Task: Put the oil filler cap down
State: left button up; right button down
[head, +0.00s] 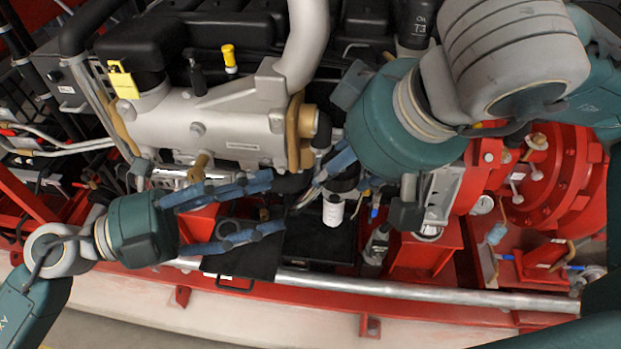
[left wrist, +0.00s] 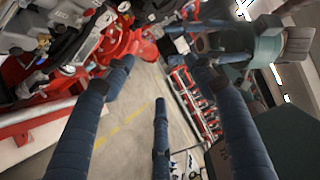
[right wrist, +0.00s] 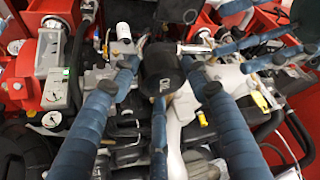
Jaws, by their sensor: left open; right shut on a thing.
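The black oil filler cap (right wrist: 160,72), with pale lettering on it, is between the blue fingers of my right gripper (right wrist: 160,85) in the right wrist view. In the head view, my right gripper (head: 345,172) is low in front of the engine, partly hidden by its own arm. The cap there is only a dark patch among the fingers. My left gripper (head: 262,205) is open and empty, its fingers pointing right over a black tray (head: 236,266). In the left wrist view its spread fingers (left wrist: 160,80) hold nothing.
A white cylinder (head: 333,211) stands just below my right gripper. A silver rail (head: 400,289) runs along the red frame in front. Red pump parts (head: 545,185) stand at the right. The grey engine (head: 200,125) with yellow-topped parts is behind. The pale floor in front is clear.

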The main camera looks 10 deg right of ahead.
pick_arm(q)
jog(key=d, duration=0.3)
jog(key=w+d, duration=0.1)
jog(key=d, duration=0.6)
jog(key=shift+w, duration=0.4)
jog(key=shift+f, duration=0.1)
jog(key=c, duration=1.2)
jog(key=shift+c, duration=0.2)
pick_arm(e)
jog(key=c, duration=0.8)
grip_release()
jog(key=shift+r, duration=0.1)
